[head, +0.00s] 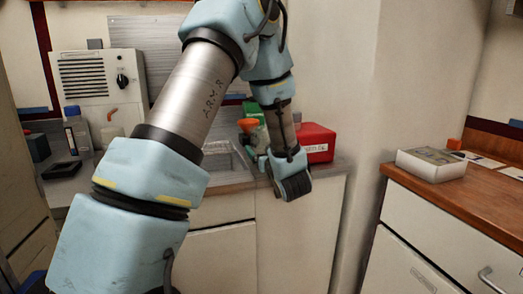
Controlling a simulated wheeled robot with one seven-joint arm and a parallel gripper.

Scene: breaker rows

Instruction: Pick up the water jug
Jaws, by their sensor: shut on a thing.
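My arm reaches over the grey counter to the back, and my gripper (262,162) is at the counter's front edge. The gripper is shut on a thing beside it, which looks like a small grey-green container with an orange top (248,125). The fingers and most of this container are hidden behind the wrist, so I cannot tell whether it is the water jug or whether it touches the counter. No other thing in view is clearly a water jug.
A red box (318,143) and a green thing (252,110) stand near the gripper. A sink (218,150) lies left of it. Bottles (77,132) and a beige device (98,85) stand further left. A white tray (430,165) sits on the right wooden counter.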

